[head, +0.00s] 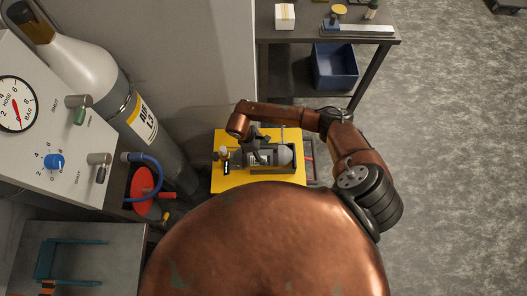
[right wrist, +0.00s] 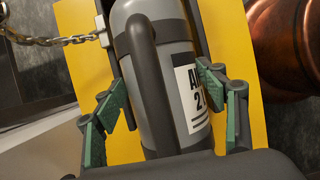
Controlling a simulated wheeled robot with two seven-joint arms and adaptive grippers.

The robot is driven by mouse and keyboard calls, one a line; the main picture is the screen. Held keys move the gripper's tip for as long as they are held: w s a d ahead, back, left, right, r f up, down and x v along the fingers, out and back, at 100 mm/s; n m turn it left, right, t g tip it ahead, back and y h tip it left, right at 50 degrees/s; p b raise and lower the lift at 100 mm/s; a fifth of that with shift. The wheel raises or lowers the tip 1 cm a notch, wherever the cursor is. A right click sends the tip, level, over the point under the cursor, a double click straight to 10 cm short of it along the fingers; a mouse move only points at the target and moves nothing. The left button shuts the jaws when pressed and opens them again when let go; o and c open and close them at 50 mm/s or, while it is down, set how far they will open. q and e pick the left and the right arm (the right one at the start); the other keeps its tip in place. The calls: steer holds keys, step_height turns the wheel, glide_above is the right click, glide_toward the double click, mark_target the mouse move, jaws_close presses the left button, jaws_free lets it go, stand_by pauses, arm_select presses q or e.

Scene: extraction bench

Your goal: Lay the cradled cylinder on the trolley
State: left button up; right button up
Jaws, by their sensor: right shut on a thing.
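The grey cylinder (head: 284,154) lies on its side over the yellow top (head: 258,190) of what looks like the trolley, within a dark cradle-like frame (head: 275,172). In the right wrist view the cylinder (right wrist: 172,72) shows a white label and a dark bar along its body. My right gripper (head: 256,157) is over the yellow top at the cylinder. Its green-padded fingers (right wrist: 168,108) are on both sides of the cylinder, shut on it. Whether the cylinder rests fully in the frame cannot be told. My left gripper is not in view.
A chain (right wrist: 55,40) crosses beside the cylinder. A small black-and-white item (head: 225,160) stands at the yellow top's left. A large gas cylinder (head: 85,70) and a gauge panel (head: 40,120) stand left. A shelf with a blue bin (head: 335,68) is behind. Floor at right is clear.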

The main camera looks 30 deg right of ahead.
steer(key=shift+w, duration=0.1)
steer(key=o, duration=1.9)
steer(key=shift+c, duration=0.2)
steer(key=o, duration=0.3)
steer(key=shift+s+f, duration=0.15)
steer(key=shift+s, duration=0.05)
steer(key=v, duration=1.2)
steer(key=shift+w, duration=0.1)
